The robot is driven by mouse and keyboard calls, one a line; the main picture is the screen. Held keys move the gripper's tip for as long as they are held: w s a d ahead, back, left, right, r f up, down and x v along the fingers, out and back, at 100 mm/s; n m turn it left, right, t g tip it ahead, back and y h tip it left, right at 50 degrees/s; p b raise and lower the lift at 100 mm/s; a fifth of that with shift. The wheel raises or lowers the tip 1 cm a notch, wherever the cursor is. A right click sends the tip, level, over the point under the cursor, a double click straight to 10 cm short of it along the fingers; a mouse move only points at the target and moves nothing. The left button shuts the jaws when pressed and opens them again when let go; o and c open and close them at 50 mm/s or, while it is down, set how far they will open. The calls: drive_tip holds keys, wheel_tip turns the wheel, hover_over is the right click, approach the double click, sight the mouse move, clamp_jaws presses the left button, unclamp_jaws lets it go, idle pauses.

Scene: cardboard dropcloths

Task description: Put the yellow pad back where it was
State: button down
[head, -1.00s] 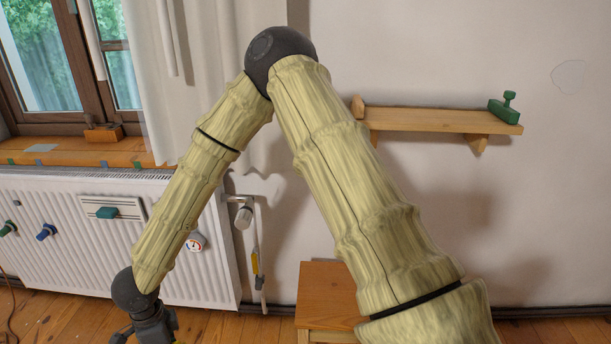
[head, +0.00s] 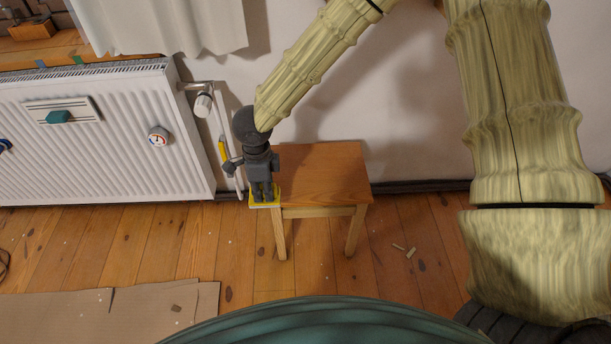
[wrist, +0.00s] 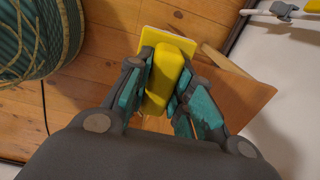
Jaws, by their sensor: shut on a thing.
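The yellow pad (wrist: 166,75) has a yellow block-like grip on a flat plate with a pale edge. My gripper (wrist: 160,92) is shut on the grip, with teal-lined fingers on both sides. In the head view the pad (head: 257,204) shows under my gripper (head: 264,192), at the left front corner of a small wooden stool (head: 325,170). The stool top (wrist: 240,92) is partly behind the pad in the wrist view. I cannot tell whether the pad touches the stool.
A white radiator (head: 100,150) with a gauge (head: 158,136) stands left, with a valve (head: 203,104) and pipe near my gripper. Cardboard (head: 60,315) lies on the wooden floor at front left. Small scraps (head: 405,250) lie right of the stool, whose top looks clear.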

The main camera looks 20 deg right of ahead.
drive_tip(key=w+d, duration=0.2)
drive_tip(key=d, duration=0.1)
drive_tip(key=w+d+f+b, duration=0.1)
drive_tip(key=d, duration=0.3)
drive_tip(key=w+d+b, duration=0.1)
drive_tip(key=w+d, duration=0.1)
drive_tip(key=d, duration=0.2)
drive_tip(key=shift+w+f, duration=0.15)
drive_tip(key=shift+w, duration=0.2)
drive_tip(key=f+b, duration=0.2)
drive_tip(key=f, duration=0.1)
drive_tip(key=shift+w+d, duration=0.15)
drive_tip(key=shift+d, duration=0.25)
drive_tip(key=shift+f, duration=0.25)
drive_tip(key=shift+f, duration=0.1)
drive_tip(key=c, duration=1.3)
unclamp_jaws()
drive_tip(key=shift+o, duration=0.2)
wheel_tip(320, 180, up, 12)
drive_tip(key=p, duration=0.3)
drive_tip(key=shift+p, duration=0.35)
